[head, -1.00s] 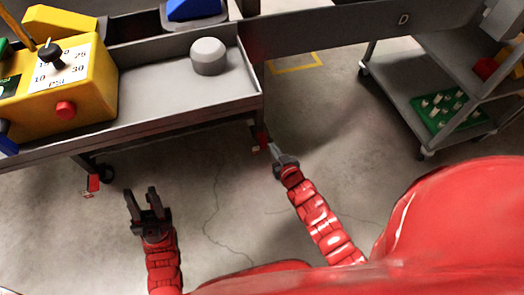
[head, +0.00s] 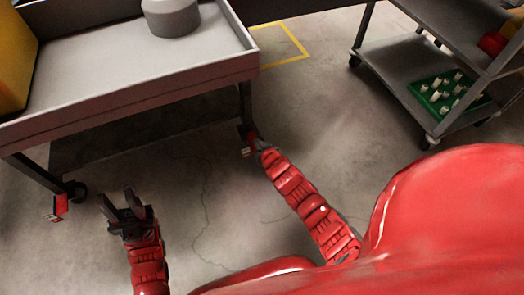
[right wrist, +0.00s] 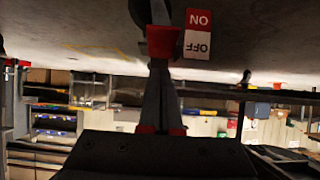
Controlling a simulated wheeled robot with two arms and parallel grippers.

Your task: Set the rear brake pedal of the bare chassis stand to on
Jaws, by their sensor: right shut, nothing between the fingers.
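The grey stand (head: 150,100) is at the left of the head view, with a flat tray top on legs with casters. A red brake pedal (right wrist: 160,42) with an ON/OFF label (right wrist: 198,33) is at the caster by its right leg. My right gripper (head: 259,146) is low at this pedal, shut and empty. In the upside-down right wrist view its fingertips (right wrist: 161,66) line up with the pedal; I cannot tell if they touch, nor the pedal's setting. Another red pedal (head: 60,204) is at the left caster. My left gripper (head: 122,203) is open and empty above the floor.
A grey cylinder (head: 171,16) stands on the tray, and a yellow box (head: 14,65) is at its left. A grey cart (head: 385,75) with a green tray (head: 447,92) is at the right. The floor between stand and cart is clear, with yellow marking (head: 284,42).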

